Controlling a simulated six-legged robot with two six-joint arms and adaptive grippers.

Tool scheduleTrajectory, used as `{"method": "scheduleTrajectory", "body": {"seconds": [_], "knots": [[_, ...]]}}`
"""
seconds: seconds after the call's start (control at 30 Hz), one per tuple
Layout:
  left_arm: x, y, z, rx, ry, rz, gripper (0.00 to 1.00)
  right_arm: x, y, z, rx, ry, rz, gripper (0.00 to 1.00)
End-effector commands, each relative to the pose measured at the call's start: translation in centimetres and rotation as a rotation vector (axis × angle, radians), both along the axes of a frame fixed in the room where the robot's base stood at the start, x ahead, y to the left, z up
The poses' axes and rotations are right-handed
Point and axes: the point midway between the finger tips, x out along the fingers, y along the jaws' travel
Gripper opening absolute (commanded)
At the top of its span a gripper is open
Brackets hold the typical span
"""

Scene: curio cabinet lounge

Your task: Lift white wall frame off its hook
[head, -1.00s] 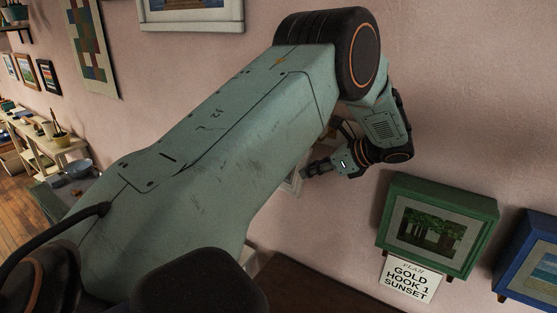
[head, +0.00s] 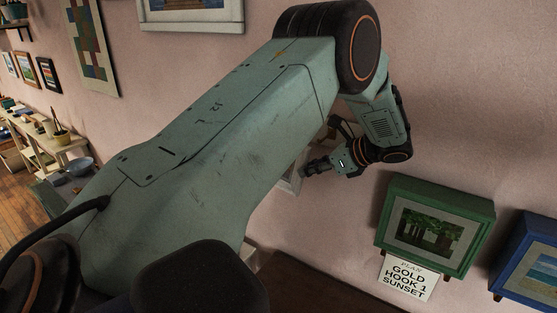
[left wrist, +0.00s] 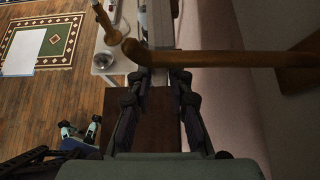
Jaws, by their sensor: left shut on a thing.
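The white wall frame (head: 290,183) shows only as a small pale strip beside my arm in the head view, against the pink wall. My arm hides most of it. My left gripper (head: 306,171) is shut on its edge. In the left wrist view the fingers of the left gripper (left wrist: 161,77) close on a pale grey-white edge. A wooden peg (left wrist: 215,58) crosses just beyond the fingertips, coming from the wall side. I cannot tell whether the frame touches the peg. My right gripper is in neither view.
A green box frame (head: 430,225) with a tree picture hangs at right, above a card (head: 408,278) reading "GOLD HOOK 1 SUNSET". A blue box frame (head: 530,262) is at the right edge. A dark wooden surface (head: 315,290) lies below. A second peg (left wrist: 106,24) is further along.

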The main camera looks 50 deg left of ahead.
Motion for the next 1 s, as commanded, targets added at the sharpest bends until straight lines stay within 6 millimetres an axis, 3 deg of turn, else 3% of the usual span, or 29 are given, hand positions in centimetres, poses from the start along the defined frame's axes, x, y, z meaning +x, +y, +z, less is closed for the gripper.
{"method": "scheduleTrajectory", "body": {"seconds": [1.0], "knots": [[-2.4, -0.8, 0.2, 0.003, -0.001, -0.001, 0.0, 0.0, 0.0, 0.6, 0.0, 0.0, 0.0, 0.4]]}}
